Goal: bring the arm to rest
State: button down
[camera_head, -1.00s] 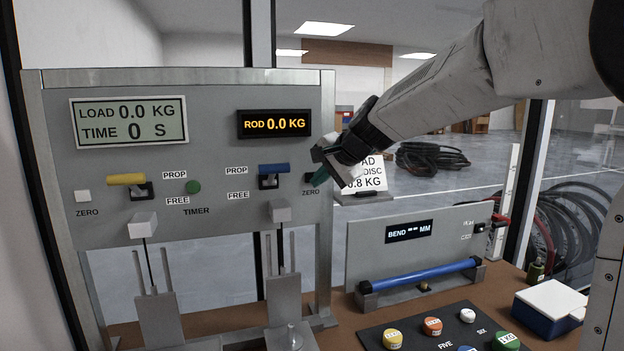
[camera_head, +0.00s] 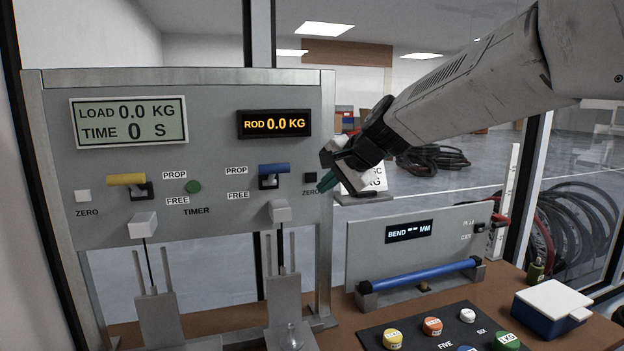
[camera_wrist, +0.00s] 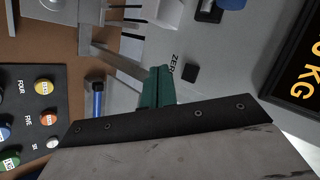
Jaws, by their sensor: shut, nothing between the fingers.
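My gripper (camera_head: 328,181) is in front of the right edge of the grey panel (camera_head: 215,215), just right of the black ZERO button (camera_head: 310,177). Its green fingertips are shut and empty. In the wrist view the green fingers (camera_wrist: 158,88) lie together, with the black ZERO button (camera_wrist: 189,72) beside them and a gap of panel between. The ROD display (camera_head: 274,123) reads 0.0 KG. The LOAD display (camera_head: 128,121) reads 0.0 KG and TIME 0 S.
A bend gauge (camera_head: 408,232) with a blue rod (camera_head: 420,274) stands on the brown bench. A black mat (camera_head: 400,345) with coloured discs is in front. A blue box with a white lid (camera_head: 552,300) is at right. A white sign (camera_head: 376,180) is partly hidden behind my gripper.

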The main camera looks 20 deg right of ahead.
dwell(0.4)
jog(key=s+d+f+n+g+h, duration=0.1)
jog(key=s+f+n+g, duration=0.1)
jog(key=s, duration=1)
jog(key=s+f+n+g+h, duration=0.1)
jog(key=s+f+n+g, duration=0.2)
jog(key=s, duration=0.9)
jog(key=s+d+f+n+g+h, duration=0.1)
jog(key=s+f+n, duration=0.5)
jog(key=s, duration=0.6)
notch_tip(320, 180, down, 2)
jog(key=shift+d+f+g+h, duration=0.1)
jog(key=shift+d+g+h, duration=0.25)
jog(key=shift+g, duration=0.55)
